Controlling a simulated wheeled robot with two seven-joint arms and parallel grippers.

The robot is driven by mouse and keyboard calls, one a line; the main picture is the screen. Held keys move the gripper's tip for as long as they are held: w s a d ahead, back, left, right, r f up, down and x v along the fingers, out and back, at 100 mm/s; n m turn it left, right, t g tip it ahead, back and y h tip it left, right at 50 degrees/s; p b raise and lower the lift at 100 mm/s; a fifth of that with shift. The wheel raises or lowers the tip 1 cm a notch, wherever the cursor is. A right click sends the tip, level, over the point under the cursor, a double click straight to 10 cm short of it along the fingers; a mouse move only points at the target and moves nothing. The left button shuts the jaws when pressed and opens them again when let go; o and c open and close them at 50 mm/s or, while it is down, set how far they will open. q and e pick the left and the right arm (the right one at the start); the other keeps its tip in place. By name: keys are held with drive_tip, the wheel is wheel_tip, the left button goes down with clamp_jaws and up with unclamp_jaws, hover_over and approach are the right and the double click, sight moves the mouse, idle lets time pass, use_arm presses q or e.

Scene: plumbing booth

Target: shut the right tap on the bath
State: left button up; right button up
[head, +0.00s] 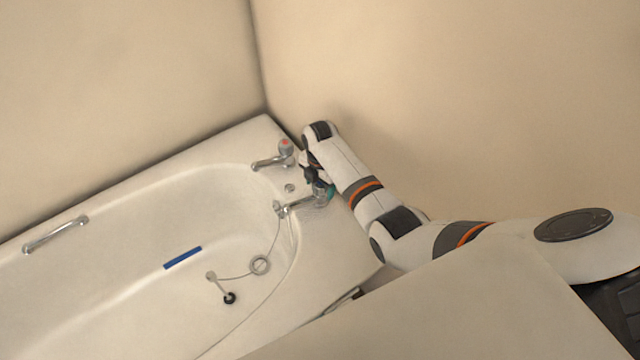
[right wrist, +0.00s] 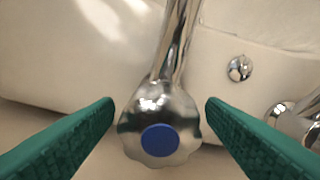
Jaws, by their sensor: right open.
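The bath's blue-capped tap (head: 290,208) is the nearer one at the bath's right end in the head view. In the right wrist view its chrome lobed handle with a blue cap (right wrist: 159,139) faces the camera, and its spout runs up away from it. My right gripper (head: 323,188) is at this tap. Its green fingers are open, one on each side of the handle, with a visible gap on both sides. The red-capped tap (head: 286,150) stands farther back on the rim. My left gripper is not in view.
The white bath (head: 110,205) fills the left. A grab handle (head: 55,234), a blue strip (head: 183,257) and a black plug (head: 229,298) are in it. A small chrome fitting (right wrist: 240,68) sits between the taps. Beige walls stand close behind.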

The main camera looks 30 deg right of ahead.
drive_tip(key=c, duration=1)
drive_tip(key=shift+r+m+p, duration=0.25)
drive_tip(key=shift+m+p, duration=1.1)
drive_tip(key=shift+m, duration=0.45)
drive_tip(key=m+p, duration=0.2)
drive_tip(key=m, duration=0.2)
drive_tip(key=shift+f+m, duration=0.1)
drive_tip(key=shift+m, duration=0.2)
drive_tip(key=m+p, duration=0.1)
drive_tip(key=m, duration=0.2)
drive_tip(key=shift+w+m, duration=0.1)
drive_tip(key=shift+m, duration=0.2)
drive_tip(key=m, duration=0.3)
drive_tip(key=shift+d+m+p, duration=0.1)
drive_tip(key=shift+m+p, duration=0.2)
drive_tip(key=shift+m, duration=0.1)
drive_tip(key=m, duration=0.3)
drive_tip(key=shift+f, duration=0.1)
use_arm(q)
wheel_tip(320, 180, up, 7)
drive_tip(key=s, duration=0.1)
drive_tip(key=shift+p, duration=0.4)
use_arm(e)
drive_tip(key=shift+m, duration=1.9)
